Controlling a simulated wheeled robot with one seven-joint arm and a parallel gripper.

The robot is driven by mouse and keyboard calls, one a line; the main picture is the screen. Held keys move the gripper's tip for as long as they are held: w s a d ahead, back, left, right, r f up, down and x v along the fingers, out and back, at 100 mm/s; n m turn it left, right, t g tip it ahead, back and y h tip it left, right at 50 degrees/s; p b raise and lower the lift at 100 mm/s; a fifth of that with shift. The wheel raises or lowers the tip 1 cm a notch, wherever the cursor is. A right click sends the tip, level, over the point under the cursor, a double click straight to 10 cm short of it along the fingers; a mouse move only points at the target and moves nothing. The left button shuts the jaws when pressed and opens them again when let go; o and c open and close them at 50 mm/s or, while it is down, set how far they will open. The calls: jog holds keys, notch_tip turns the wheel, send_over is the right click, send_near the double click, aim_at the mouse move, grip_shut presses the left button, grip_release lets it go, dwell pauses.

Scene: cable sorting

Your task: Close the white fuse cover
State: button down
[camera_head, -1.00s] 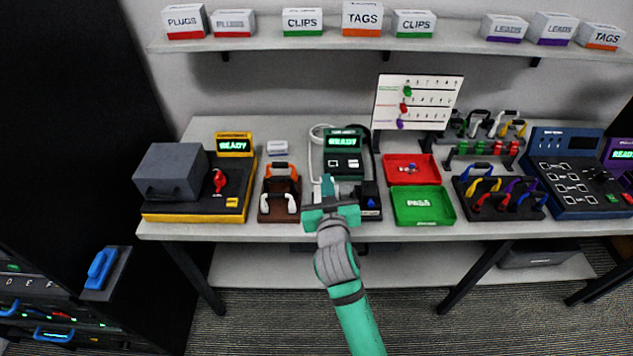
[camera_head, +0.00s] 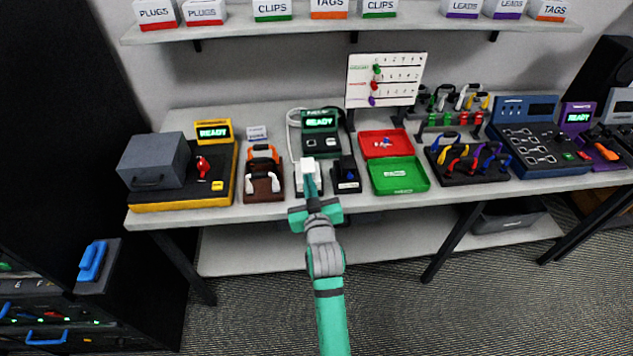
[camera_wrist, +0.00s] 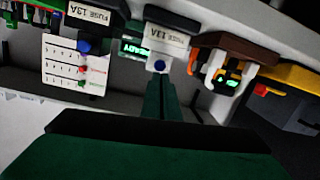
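The white fuse cover (camera_head: 308,167) is on the small fuse unit in front of the grey-green device with the READY screen (camera_head: 320,135). The fingers hide part of the unit.
A black fuse unit with a blue part (camera_head: 346,174) stands close on the right. A brown cable holder (camera_head: 263,186) stands on the left. Red (camera_head: 371,153) and green (camera_head: 383,187) trays lie further right. The bench front edge is below my fingers.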

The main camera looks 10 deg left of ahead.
jog(key=shift+d+f, duration=0.1)
jog(key=shift+f, duration=1.1)
jog(key=shift+r, duration=0.1)
notch_tip(320, 180, up, 5)
jog(key=s, duration=0.1)
jog(key=s+d+f, duration=0.3)
jog(key=s+f, duration=0.2)
jog(key=s, duration=0.3)
jog(key=shift+f, duration=0.35)
